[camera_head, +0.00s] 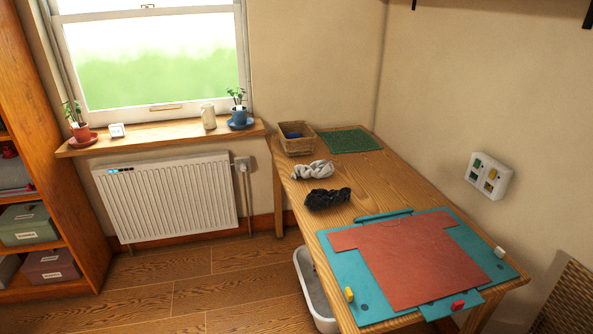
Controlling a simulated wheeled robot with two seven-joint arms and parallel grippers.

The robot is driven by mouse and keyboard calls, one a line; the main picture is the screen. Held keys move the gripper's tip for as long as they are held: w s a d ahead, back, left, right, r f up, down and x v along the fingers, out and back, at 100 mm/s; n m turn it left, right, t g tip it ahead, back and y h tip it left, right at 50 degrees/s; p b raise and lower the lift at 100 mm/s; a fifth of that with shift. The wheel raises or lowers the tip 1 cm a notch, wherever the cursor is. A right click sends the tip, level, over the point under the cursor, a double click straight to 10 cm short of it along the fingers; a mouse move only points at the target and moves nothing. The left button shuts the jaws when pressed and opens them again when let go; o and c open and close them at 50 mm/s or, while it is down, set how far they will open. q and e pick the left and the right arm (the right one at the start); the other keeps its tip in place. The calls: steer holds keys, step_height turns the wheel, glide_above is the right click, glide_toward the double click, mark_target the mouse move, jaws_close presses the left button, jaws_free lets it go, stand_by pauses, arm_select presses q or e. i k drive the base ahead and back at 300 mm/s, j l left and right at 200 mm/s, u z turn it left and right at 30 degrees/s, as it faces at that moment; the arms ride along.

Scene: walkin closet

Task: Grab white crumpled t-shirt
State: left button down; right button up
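A small crumpled white or light grey cloth, the t-shirt (312,170), lies on the wooden table (373,184) near its left edge. It sits just in front of a wicker basket and behind a crumpled black cloth (327,198), with a narrow gap between the two. Nothing is touching or covering the white cloth. Neither of my grippers shows in the head view.
A red shirt (421,257) lies flat on a teal folding board (348,283) at the table's near end. The wicker basket (297,146) and a green mat (349,141) are at the back. A grey bin (318,300) stands beside the table. The floor (190,290) at left is clear.

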mark_target(319, 169)
steer(key=i+j, duration=0.2)
steer(key=j, duration=0.15)
steer(key=i+j, duration=0.15)
steer(key=j, duration=0.25)
steer(key=i+j, duration=0.2)
steer(key=j, duration=0.15)
steer(key=i+j, duration=0.2)
steer(key=j, duration=0.15)
steer(key=i+j, duration=0.1)
steer(key=i, duration=0.45)
steer(key=i+z, duration=0.1)
steer(key=i, duration=0.45)
steer(key=i+j, duration=0.15)
steer(key=i, duration=0.4)
steer(key=i+l, duration=0.45)
steer(key=z, duration=0.05)
